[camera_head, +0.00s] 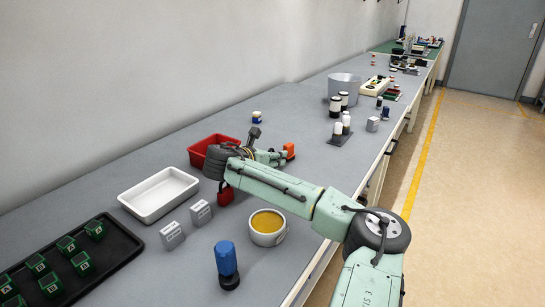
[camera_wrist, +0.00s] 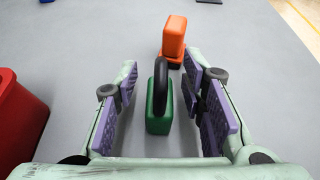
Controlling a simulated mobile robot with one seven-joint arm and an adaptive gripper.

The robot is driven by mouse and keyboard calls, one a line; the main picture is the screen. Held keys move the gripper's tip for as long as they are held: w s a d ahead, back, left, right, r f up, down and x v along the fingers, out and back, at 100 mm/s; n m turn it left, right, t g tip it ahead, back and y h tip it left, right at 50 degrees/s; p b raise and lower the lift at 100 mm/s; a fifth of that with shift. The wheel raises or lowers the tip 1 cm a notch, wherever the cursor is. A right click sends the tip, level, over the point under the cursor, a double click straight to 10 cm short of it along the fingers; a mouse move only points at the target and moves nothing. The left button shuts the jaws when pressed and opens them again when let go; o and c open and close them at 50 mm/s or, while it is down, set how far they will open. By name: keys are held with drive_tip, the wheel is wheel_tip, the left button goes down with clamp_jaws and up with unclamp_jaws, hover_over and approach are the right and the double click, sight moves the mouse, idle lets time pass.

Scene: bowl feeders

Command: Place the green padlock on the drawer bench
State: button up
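The green padlock (camera_wrist: 158,112) with a dark shackle stands upright on the grey bench top in the wrist view. My gripper (camera_wrist: 166,85) is open, its purple-padded fingers to the left and right of the padlock with gaps on both sides. In the head view my gripper (camera_head: 270,157) is low over the bench, beside the red bin, and the green padlock cannot be made out there. I cannot tell which part of the scene is the drawer bench.
An orange padlock-like block (camera_wrist: 173,38) stands just beyond the green padlock. The red bin (camera_wrist: 20,115) is close on the left. A red padlock (camera_head: 225,194), a yellow-filled bucket (camera_head: 268,238) and a white tray (camera_head: 150,210) are nearer me. Bare bench lies to the right.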

drive_tip(key=b+v, duration=0.2)
drive_tip(key=v, duration=0.8)
drive_tip(key=shift+s+a+r+b, duration=0.2)
drive_tip(key=shift+s+a+b, duration=0.05)
drive_tip(key=shift+b, duration=0.15)
drive_tip(key=shift+s+a+r, duration=0.25)
drive_tip(key=shift+s+r, duration=0.05)
drive_tip(key=shift+s, duration=0.25)
